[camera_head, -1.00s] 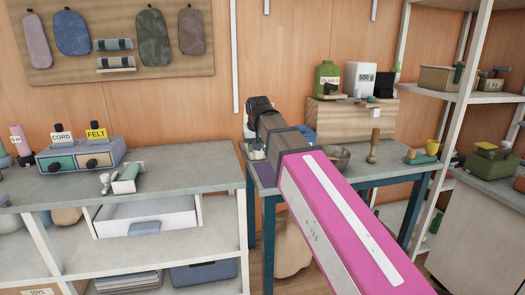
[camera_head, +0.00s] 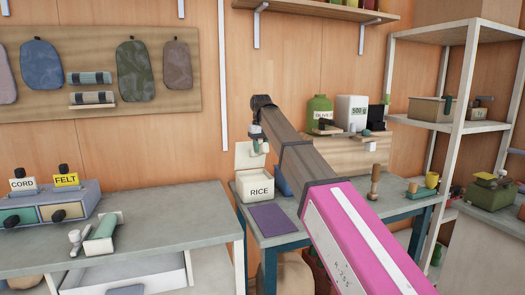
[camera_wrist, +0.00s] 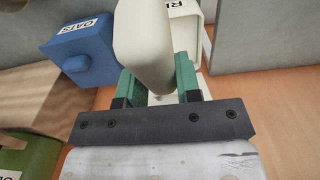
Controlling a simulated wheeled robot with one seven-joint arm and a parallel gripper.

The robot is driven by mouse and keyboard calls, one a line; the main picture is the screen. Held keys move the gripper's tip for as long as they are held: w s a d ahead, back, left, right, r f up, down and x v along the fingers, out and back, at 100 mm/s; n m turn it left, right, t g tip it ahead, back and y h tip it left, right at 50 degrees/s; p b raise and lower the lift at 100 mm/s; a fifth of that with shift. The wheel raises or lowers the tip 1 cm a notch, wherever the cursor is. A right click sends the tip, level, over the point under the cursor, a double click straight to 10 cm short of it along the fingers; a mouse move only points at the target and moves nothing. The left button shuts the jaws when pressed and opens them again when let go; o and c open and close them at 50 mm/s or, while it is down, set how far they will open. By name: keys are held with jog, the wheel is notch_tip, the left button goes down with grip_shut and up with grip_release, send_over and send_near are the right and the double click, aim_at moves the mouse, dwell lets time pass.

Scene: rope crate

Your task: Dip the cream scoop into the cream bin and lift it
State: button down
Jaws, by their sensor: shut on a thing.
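My gripper (camera_wrist: 160,88) has green fingertips and is shut on the cream scoop (camera_wrist: 143,45) in the wrist view. The scoop's rounded cream body extends away from the fingers. In the head view my gripper (camera_head: 262,147) hangs above the cream bin (camera_head: 262,189), which is labelled RICE and stands on the blue-legged table. The bin's cream lid (camera_head: 244,156) appears raised at its back. Part of the bin (camera_wrist: 184,25) shows beyond the scoop in the wrist view. I cannot tell whether the scoop holds anything.
A blue OATS bin (camera_wrist: 88,48) stands beside the cream bin. A purple mat (camera_head: 273,220) lies in front. The left bench (camera_head: 165,205) stands apart.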

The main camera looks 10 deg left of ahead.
notch_tip(320, 180, down, 14)
dwell(1.6)
jog(key=shift+s+f, duration=0.1)
jog(key=shift+f, duration=0.05)
dwell(0.4)
notch_tip(320, 180, up, 8)
jog(key=s+t+y, duration=0.1)
jog(key=t, duration=0.1)
jog(key=shift+d+r+t+y, duration=0.25)
jog(key=shift+d+t+y, duration=0.05)
jog(key=shift+d+t, duration=0.1)
dwell(0.6)
